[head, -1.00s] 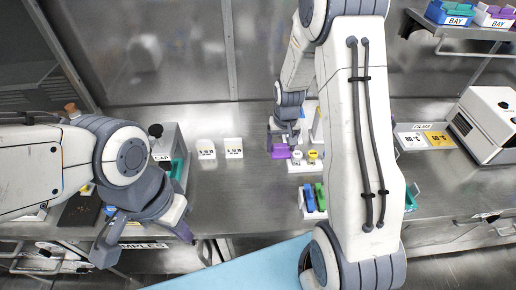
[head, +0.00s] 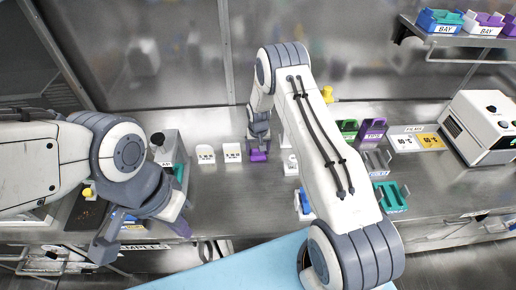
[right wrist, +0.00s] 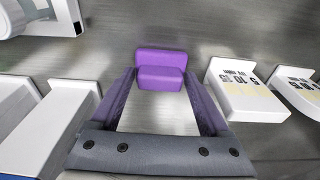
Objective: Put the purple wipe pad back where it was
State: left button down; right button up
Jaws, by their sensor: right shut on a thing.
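The purple wipe pad (head: 258,157) is at the tip of my right gripper (head: 258,146), over the steel bench just right of two white labelled blocks. In the right wrist view the pad (right wrist: 161,68) sits between the fingertips of my right gripper (right wrist: 161,85), which is shut on it. I cannot tell whether the pad touches the bench. My left gripper (head: 145,236) hangs at the front left of the bench, its fingers apart and nothing seen between them.
Two white labelled blocks (head: 219,153) stand left of the pad. A white holder (head: 291,165) stands to its right, partly behind my right arm. Green and purple racks (head: 360,130), a teal rack (head: 391,196) and a white machine (head: 482,127) are further right. A steel wall closes the back.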

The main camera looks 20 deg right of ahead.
aim_at(258, 157)
jog(key=shift+f, duration=0.15)
jog(key=o, duration=1)
notch_tip(258, 157, up, 12)
jog(key=s+b, duration=0.1)
jog(key=b, duration=0.2)
jog(key=s+a+r+n, duration=0.5)
jog(key=s+a+r, duration=0.85)
jog(key=a, duration=0.25)
jog(key=s+r+n, duration=0.1)
jog(key=s+n, duration=0.1)
jog(key=s, duration=0.5)
jog(key=s+a+r+n+g+y, duration=0.1)
jog(key=s, duration=0.6)
jog(key=s+r+n, duration=0.2)
jog(key=s, duration=0.6)
jog(key=shift+a+n, duration=0.3)
jog(key=shift+a, duration=0.1)
